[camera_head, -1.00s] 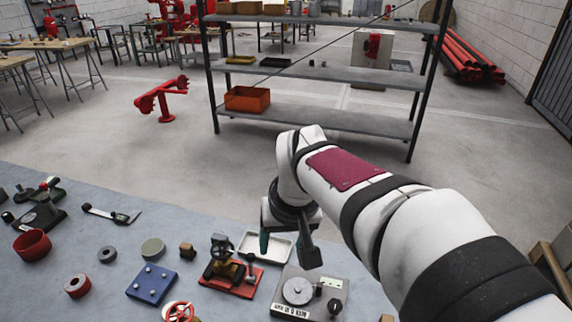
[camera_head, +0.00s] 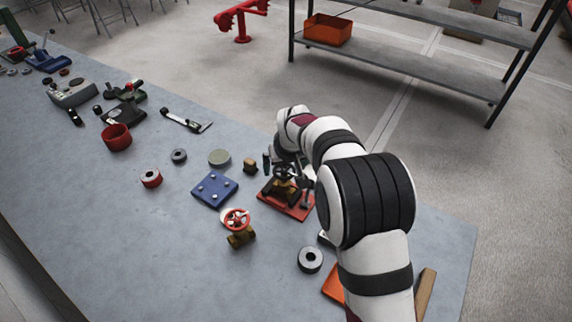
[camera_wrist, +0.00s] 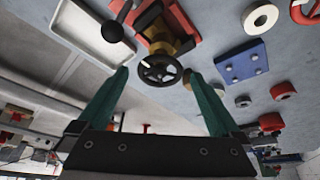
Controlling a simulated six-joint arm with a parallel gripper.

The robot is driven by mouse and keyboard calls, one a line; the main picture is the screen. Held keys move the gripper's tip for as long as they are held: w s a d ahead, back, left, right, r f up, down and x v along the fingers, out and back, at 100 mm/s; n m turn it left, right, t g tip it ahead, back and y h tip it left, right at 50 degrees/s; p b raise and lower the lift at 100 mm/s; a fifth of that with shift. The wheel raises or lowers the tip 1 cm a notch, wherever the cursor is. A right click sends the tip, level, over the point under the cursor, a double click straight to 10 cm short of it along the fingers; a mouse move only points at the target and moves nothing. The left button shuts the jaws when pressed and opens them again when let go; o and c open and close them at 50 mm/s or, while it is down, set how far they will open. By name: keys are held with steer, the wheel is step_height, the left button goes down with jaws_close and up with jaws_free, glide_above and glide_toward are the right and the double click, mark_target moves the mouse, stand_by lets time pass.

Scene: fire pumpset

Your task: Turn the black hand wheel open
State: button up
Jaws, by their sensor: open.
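The black hand wheel (camera_wrist: 160,69) is a spoked ring on a brass valve body (camera_wrist: 166,38), which is mounted on a red base plate (camera_wrist: 184,22). In the head view the wheel (camera_head: 286,172) stands above the red plate (camera_head: 292,207), just left of my arm. My gripper (camera_wrist: 156,73) is open, with its two green fingers apart. In the wrist view the wheel appears between the fingertips, with a gap on each side. I cannot tell how far the tips are from it in depth. In the head view my wrist hides most of the gripper.
A black ball-ended lever (camera_wrist: 113,31) stands beside the valve, near a white tray (camera_wrist: 92,32). A blue block (camera_head: 214,190), a small brass block (camera_head: 250,166) and a red-wheeled valve (camera_head: 238,226) are to the left. A grey ring (camera_head: 310,259) lies in front.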

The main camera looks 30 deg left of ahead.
steer(key=shift+c, duration=0.3)
steer(key=c, duration=1.3)
steer(key=shift+o, duration=0.2)
steer(key=shift+n, duration=0.3)
steer(key=n, duration=0.1)
steer(key=n+g+y, duration=0.1)
steer(key=n, duration=0.1)
steer(key=shift+w+d+n, duration=0.15)
steer(key=shift+w+n, duration=0.05)
steer(key=shift+n, duration=0.1)
steer(key=n+g, duration=0.1)
steer(key=n, duration=0.2)
steer(key=shift+w+n+g, duration=0.15)
steer(key=shift+n+g, duration=0.25)
steer(key=n, duration=0.2)
steer(key=n+g, duration=0.1)
steer(key=n, duration=0.1)
steer(key=shift+w+g, duration=0.2)
steer(key=shift+g, duration=0.1)
steer(key=shift+w+n+g, duration=0.1)
steer(key=shift+n+g, duration=0.4)
steer(key=shift+n, duration=1.1)
steer(key=shift+h, duration=0.3)
